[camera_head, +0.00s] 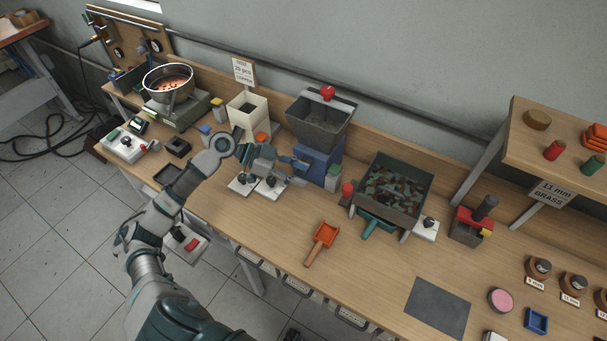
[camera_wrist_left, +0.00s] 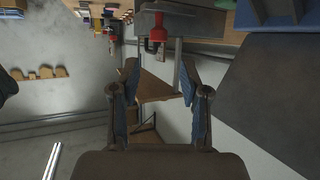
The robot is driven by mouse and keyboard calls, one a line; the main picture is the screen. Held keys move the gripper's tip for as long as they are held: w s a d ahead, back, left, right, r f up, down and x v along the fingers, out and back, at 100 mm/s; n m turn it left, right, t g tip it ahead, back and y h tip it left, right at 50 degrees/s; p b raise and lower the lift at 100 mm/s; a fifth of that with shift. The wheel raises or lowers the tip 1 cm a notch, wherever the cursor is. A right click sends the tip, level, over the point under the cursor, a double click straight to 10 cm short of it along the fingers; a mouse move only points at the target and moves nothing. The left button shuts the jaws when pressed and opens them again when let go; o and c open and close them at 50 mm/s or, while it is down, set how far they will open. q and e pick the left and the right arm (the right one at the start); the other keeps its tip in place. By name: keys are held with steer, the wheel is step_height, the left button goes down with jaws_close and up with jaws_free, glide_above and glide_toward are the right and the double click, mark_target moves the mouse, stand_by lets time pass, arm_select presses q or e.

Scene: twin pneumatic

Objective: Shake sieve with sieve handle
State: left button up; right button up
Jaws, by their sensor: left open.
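The sieve (camera_head: 428,190) is a dark grey square box holding dark green and brown pieces, right of the middle of the bench. A red knob (camera_head: 347,188), which looks like the sieve handle, stands at its left side. My left gripper (camera_head: 301,170) is open and empty, to the left of the red knob and apart from it, in front of the blue hopper base. In the left wrist view, a red part (camera_wrist_left: 158,27), probably that knob, shows beyond the two open fingers (camera_wrist_left: 159,78). My right gripper is not in view.
A grey hopper (camera_head: 318,125) on a blue base stands behind my left gripper. A teal scoop handle (camera_head: 370,232) juts out below the sieve. White switch boxes (camera_head: 243,184) sit beneath my left wrist. A raised shelf (camera_head: 560,150) is at right.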

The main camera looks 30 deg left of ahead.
arm_select(q)
steer(key=f, duration=0.1)
steer(key=f+t+y+p, duration=0.1)
steer(key=f, duration=0.2)
steer(key=shift+w+d+t+p, duration=0.25)
steer(key=shift+w+t+p, duration=0.05)
steer(key=shift+t, duration=0.1)
jaws_close()
steer(key=m+t+y+p, duration=0.3)
steer(key=m+t+p, duration=0.4)
steer(key=m+t, duration=0.25)
glide_toward(343, 191)
steer(key=p+x, duration=0.2)
steer(key=x, duration=0.5)
steer(key=shift+d+g, duration=0.15)
steer(key=shift+g, duration=0.3)
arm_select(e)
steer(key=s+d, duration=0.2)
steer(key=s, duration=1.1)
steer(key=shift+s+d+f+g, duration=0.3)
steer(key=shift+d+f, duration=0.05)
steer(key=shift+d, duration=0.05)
arm_select(q)
steer(key=shift+w+m, duration=0.15)
steer(key=shift+m, duration=0.1)
